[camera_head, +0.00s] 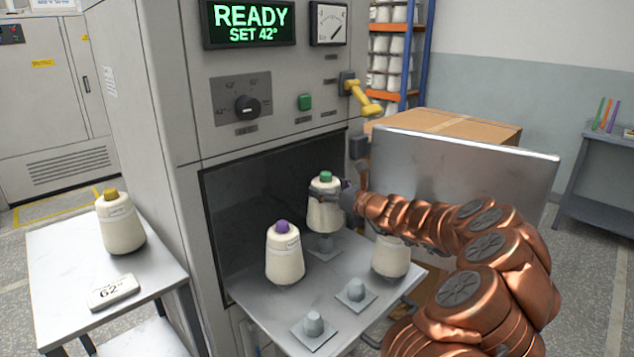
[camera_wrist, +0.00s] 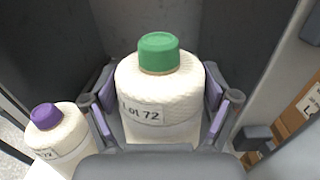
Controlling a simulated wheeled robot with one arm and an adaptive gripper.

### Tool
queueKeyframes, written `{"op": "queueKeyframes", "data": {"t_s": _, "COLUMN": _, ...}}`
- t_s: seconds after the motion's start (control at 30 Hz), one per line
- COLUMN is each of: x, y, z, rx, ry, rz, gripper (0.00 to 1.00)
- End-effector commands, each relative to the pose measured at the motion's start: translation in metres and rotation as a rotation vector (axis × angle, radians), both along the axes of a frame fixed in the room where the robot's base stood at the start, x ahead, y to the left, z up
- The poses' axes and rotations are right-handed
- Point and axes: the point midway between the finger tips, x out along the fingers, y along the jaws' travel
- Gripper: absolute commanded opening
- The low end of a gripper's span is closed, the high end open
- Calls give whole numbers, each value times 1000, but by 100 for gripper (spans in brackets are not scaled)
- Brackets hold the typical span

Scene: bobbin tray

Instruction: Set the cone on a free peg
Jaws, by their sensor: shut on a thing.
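My gripper (camera_head: 332,190) is shut on a cream yarn cone with a green top (camera_head: 325,214), held upright over the back part of the pulled-out metal tray (camera_head: 255,290). In the wrist view the green-topped cone (camera_wrist: 158,85) sits between the purple pads, its label reading "Lot 72". A back peg (camera_head: 322,244) shows just below the cone's base; I cannot tell whether they touch. Two bare pegs stand at the front, one at right (camera_head: 355,290) and one at left (camera_head: 313,324). A purple-topped cone (camera_head: 285,258) stands at the tray's left. Another cone (camera_head: 390,258), its top hidden by my arm, stands at the right.
The tray sticks out of a grey machine cabinet (camera_head: 180,180) with an open dark chamber. The metal door (camera_head: 470,165) stands open at right, behind my arm.

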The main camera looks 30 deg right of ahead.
Motion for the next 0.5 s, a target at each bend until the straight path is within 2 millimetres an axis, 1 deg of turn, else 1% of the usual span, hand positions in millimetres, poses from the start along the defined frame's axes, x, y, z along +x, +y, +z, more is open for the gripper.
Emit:
{"op": "queueKeyframes", "data": {"t_s": 0.33, "x": 2, "y": 5, "z": 0, "rx": 0, "ry": -1, "rz": 7, "gripper": 16}}
{"op": "queueKeyframes", "data": {"t_s": 0.5, "x": 2, "y": 5, "z": -5, "rx": 0, "ry": -1, "rz": 7, "gripper": 16}}
